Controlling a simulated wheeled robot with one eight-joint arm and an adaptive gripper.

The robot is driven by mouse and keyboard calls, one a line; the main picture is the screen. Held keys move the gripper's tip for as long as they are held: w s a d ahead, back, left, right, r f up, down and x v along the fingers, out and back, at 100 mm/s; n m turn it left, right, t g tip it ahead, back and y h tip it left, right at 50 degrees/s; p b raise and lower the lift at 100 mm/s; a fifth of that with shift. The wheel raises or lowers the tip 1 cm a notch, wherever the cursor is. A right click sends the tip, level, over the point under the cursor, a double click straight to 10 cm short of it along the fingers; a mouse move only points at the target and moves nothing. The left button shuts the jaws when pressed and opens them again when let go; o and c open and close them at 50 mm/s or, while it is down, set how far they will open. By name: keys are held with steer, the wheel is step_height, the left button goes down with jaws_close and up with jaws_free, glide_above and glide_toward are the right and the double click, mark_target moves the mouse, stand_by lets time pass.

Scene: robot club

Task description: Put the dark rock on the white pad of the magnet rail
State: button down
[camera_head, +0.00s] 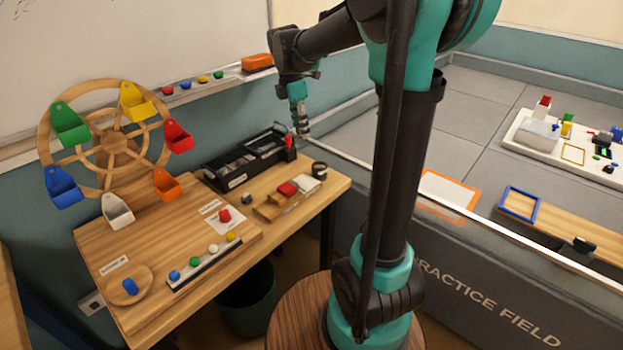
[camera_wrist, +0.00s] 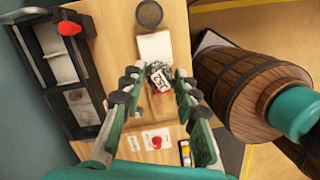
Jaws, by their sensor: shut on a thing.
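The magnet rail (camera_head: 267,211) lies on the wooden table, with a red pad (camera_head: 287,188) and a white pad (camera_head: 306,184) on it. My gripper (camera_head: 302,132) is above the back of the table, over the rail area. In the wrist view, my gripper (camera_wrist: 159,84) is shut on a dark, speckled rock (camera_wrist: 155,76) with a white numbered label. The white pad (camera_wrist: 155,46) shows just beyond the rock in that view, with its top bare. The red pad is mostly hidden behind the rock. The rock cannot be made out in the head view.
A black tray (camera_head: 235,179) with compartments and a red-topped item stands left of the rail. A small dark cup (camera_head: 319,169) is beyond the white pad. A wooden wheel (camera_head: 107,146) with coloured buckets stands at the left. A low wall borders the practice field.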

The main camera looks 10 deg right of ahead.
mark_target(304, 183)
step_height(304, 183, down, 18)
steer(key=shift+f, duration=0.1)
stand_by(0.4)
steer(key=c, duration=1.1)
jaws_free()
steer(key=shift+c, duration=0.2)
step_height(304, 183, up, 11)
steer(key=a, duration=0.2)
steer(key=s+d+f+m+t, duration=0.1)
steer(key=s+d+f+m, duration=0.1)
steer(key=s+m, duration=0.5)
steer(key=s+d+f+m+t+y, duration=0.1)
steer(key=s+d+f+m, duration=0.1)
steer(key=s+f+m, duration=0.2)
steer(key=s+d+f+m+t, duration=0.2)
steer(key=s+f+m, duration=0.2)
steer(key=s+m, duration=0.5)
steer(key=shift+s+d+m+y, duration=0.15)
steer(key=shift+s+m+y, duration=0.25)
steer(key=shift+s, duration=0.5)
